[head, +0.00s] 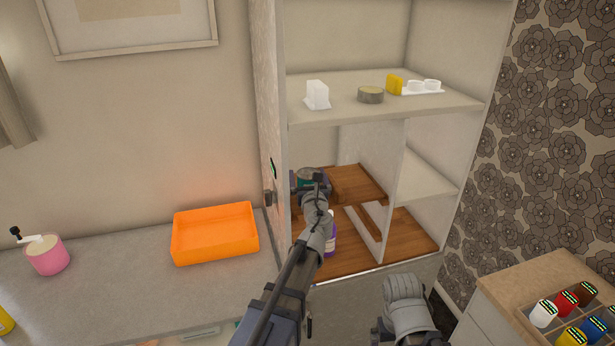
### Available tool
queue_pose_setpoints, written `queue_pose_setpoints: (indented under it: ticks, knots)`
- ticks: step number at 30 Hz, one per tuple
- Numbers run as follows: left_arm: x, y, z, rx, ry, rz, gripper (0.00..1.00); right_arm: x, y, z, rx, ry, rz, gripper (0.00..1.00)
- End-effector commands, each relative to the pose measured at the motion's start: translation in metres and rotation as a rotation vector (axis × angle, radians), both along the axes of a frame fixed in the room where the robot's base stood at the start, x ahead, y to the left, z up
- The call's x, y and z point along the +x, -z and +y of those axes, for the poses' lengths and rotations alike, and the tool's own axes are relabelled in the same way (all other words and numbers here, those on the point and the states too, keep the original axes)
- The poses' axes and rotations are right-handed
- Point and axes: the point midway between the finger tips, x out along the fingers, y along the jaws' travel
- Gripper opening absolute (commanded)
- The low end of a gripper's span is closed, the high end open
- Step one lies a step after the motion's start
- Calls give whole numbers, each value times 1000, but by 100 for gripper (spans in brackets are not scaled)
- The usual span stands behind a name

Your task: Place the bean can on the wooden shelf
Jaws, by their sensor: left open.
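The wooden shelf (357,181) is a small brown raised board inside the lower left part of the cupboard. A can with a grey top and a teal side (308,175), which looks like the bean can, is at the shelf's left end. My left gripper (310,185) is open at the can, with its fingers around or just in front of it. The gripper and wrist hide most of the can, so I cannot see its base or its contact with the shelf. My right gripper is not visible; only part of my right arm shows at the bottom.
A divider (392,190) bounds the compartment on the right. The upper shelf (440,106) holds a tin (370,94) and small white items. An orange tray (215,234) sits on the counter.

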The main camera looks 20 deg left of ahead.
Motion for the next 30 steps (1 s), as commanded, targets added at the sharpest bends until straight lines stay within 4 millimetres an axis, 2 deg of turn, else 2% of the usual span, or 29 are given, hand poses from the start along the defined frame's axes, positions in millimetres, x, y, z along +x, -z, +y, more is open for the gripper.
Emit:
queue_pose_setpoints:
  ticks: [2, 12, 18, 24, 30]
  knots:
    - [0, -7, 0, 0, 0, 0, 100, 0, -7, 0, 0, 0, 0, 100]
    - [-66, -3, -29, 0, 3, 0, 100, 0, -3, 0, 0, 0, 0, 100]
    - [-93, -3, -43, 0, 2, 0, 100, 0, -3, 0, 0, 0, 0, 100]
    - [-107, -3, -50, 0, 1, 0, 100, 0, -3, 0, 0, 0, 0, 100]
    - [-109, -3, -51, 0, 0, 0, 100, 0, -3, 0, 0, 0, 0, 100]
